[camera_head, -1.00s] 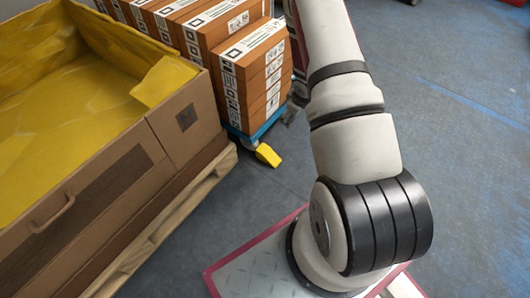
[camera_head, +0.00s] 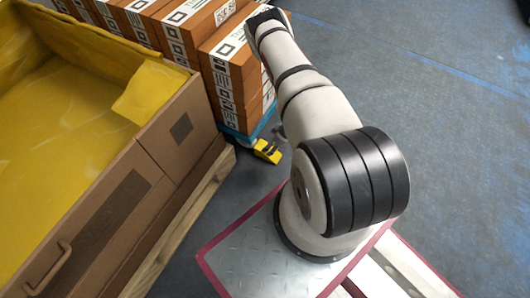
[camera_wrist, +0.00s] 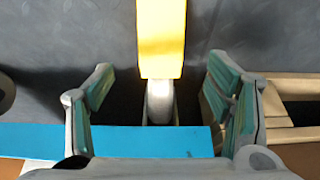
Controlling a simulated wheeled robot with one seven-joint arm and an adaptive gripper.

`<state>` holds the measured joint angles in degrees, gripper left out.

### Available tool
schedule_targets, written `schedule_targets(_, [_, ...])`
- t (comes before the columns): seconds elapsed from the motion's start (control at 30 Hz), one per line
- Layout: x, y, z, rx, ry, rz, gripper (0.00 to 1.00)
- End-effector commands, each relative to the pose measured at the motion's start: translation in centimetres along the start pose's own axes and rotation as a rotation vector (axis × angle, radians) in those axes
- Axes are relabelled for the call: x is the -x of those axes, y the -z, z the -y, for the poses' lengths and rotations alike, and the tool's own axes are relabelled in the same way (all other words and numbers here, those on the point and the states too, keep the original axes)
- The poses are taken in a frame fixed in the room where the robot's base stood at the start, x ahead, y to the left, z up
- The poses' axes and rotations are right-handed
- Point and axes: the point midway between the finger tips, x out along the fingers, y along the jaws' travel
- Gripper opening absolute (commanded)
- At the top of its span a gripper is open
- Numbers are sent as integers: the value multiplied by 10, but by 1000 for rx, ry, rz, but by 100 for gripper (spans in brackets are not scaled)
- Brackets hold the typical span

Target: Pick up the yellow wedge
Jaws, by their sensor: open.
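The yellow wedge (camera_head: 270,152) lies on the floor by the corner of the blue cart in the head view, with a dark part of my gripper overlapping it. In the wrist view the wedge (camera_wrist: 161,38) is at the top centre, its near end in the gap between the fingers. My gripper (camera_wrist: 160,68) is open, with one finger on each side of the wedge's line. Neither finger visibly touches it. A pale caster wheel (camera_wrist: 159,100) shows just below the wedge's near end.
The blue cart (camera_head: 243,137) carries stacked brown boxes (camera_head: 230,75); its blue edge (camera_wrist: 120,142) runs close under my fingers. A large bin (camera_head: 110,200) with yellow lining stands on a wooden pallet (camera_head: 190,215) to the left. Floor to the right is clear.

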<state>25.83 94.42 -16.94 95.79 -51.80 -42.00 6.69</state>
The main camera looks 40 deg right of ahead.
Motion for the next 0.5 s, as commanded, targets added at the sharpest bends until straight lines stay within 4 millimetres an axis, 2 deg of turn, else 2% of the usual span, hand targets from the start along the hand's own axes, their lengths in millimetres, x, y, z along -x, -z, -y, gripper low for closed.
schedule_targets(0.03, [-12, -1, 0, 1, 0, -1, 73])
schedule_targets(0.13, [-24, -1, 0, 1, 0, 0, 73])
schedule_targets(0.5, [-44, 0, 0, 1, -1, 1, 73])
